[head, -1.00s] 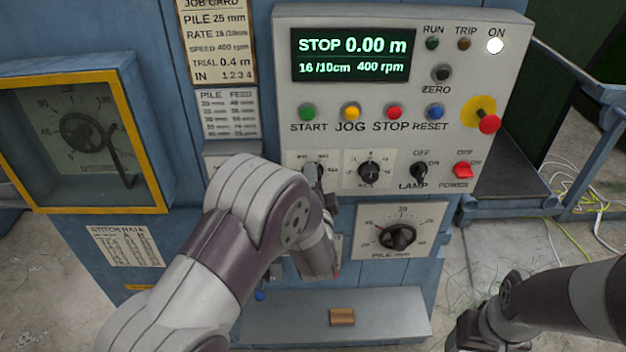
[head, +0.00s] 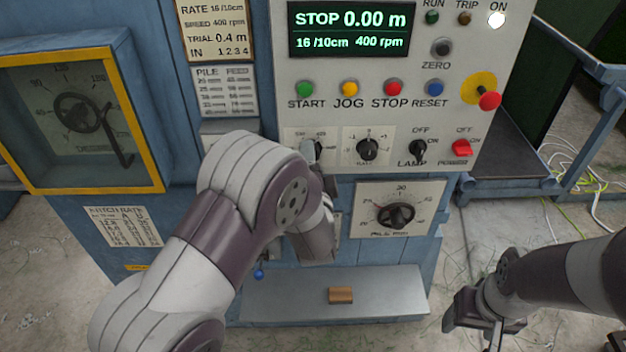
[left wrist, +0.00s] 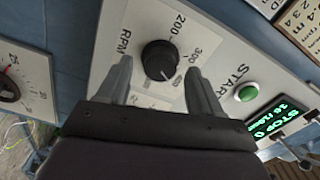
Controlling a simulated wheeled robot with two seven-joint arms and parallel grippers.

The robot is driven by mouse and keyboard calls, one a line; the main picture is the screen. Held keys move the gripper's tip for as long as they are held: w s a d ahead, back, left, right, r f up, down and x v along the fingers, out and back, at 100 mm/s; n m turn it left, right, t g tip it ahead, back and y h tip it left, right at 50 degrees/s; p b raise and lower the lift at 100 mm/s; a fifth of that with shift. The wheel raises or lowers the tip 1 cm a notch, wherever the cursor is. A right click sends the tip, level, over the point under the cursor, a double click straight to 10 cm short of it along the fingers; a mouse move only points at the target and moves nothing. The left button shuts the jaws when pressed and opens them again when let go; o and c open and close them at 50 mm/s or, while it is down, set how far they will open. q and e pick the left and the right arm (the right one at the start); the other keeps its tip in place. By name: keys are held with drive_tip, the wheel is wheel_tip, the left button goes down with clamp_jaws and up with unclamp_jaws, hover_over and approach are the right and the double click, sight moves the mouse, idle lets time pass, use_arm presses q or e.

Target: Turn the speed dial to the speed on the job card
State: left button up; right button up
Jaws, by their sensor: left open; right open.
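The black speed dial (left wrist: 160,60), marked RPM with 200 and 300 on its plate, shows in the left wrist view. Its pointer is turned toward the lower right, past the 300. My left gripper (left wrist: 160,70) is open, with one finger on each side of the dial; I cannot tell whether they touch it. In the head view my left arm hides most of this dial and the gripper. The job card (head: 214,28) reads speed 400 rpm. The green display (head: 352,30) reads STOP, 0.00 m, 16 /10cm and 400 rpm. My right gripper (head: 474,312) is open and empty at the lower right.
A second dial (head: 367,149), the lamp switch (head: 418,151) and the red power switch (head: 461,148) sit right of the speed dial. A pile dial (head: 397,215) is below. A wooden block (head: 341,295) lies on the grey shelf (head: 270,296).

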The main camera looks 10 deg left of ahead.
use_arm(q)
drive_tip(key=b+v, duration=0.2)
drive_tip(key=v, duration=0.9)
drive_tip(key=shift+b, duration=0.35)
drive_tip(key=shift+s+r, duration=0.1)
